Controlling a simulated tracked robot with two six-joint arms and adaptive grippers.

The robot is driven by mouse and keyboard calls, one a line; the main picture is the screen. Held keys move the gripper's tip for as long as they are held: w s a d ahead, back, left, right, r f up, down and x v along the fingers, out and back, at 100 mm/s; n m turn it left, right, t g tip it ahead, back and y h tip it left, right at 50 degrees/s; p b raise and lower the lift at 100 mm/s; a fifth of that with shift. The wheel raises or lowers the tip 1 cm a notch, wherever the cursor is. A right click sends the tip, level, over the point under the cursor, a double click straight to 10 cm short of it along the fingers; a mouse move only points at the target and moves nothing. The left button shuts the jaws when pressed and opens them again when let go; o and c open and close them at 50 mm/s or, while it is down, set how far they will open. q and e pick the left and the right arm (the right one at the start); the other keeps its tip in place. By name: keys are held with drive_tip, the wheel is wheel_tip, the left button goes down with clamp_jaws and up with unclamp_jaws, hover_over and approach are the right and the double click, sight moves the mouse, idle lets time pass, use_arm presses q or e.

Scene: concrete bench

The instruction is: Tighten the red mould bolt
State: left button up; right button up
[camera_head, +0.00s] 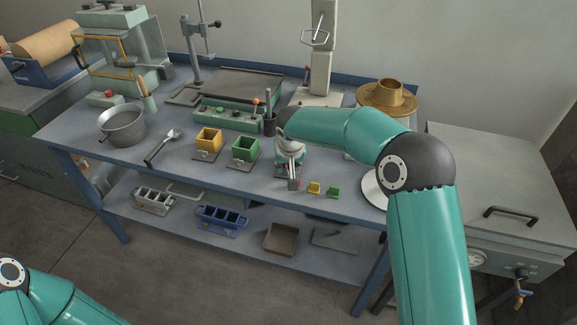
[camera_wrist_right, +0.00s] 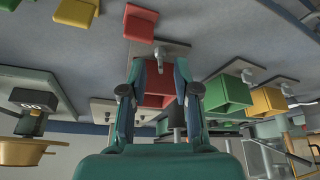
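The red mould (camera_wrist_right: 157,98) shows between my right fingers in the wrist view, on its grey base plate (camera_wrist_right: 177,50). A small silver bolt (camera_wrist_right: 162,41) stands on that plate, just beyond the fingertips. My right gripper (camera_wrist_right: 160,68) is open, its two fingers apart, pointing at the mould. I cannot tell whether it touches the mould. In the head view my right gripper (camera_head: 290,160) is over the bench front and hides most of the red mould. My left gripper is out of view; only part of my left arm shows at the bottom left.
The green mould (camera_head: 245,150) and yellow mould (camera_head: 208,139) stand left of my right gripper. Small red (camera_head: 294,184), yellow (camera_head: 314,187) and green (camera_head: 333,192) pieces lie near the bench's front edge. A metal pot (camera_head: 122,127) and a scoop (camera_head: 163,146) are further left.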

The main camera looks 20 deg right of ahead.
drive_tip(key=shift+x, duration=0.95)
clamp_jaws()
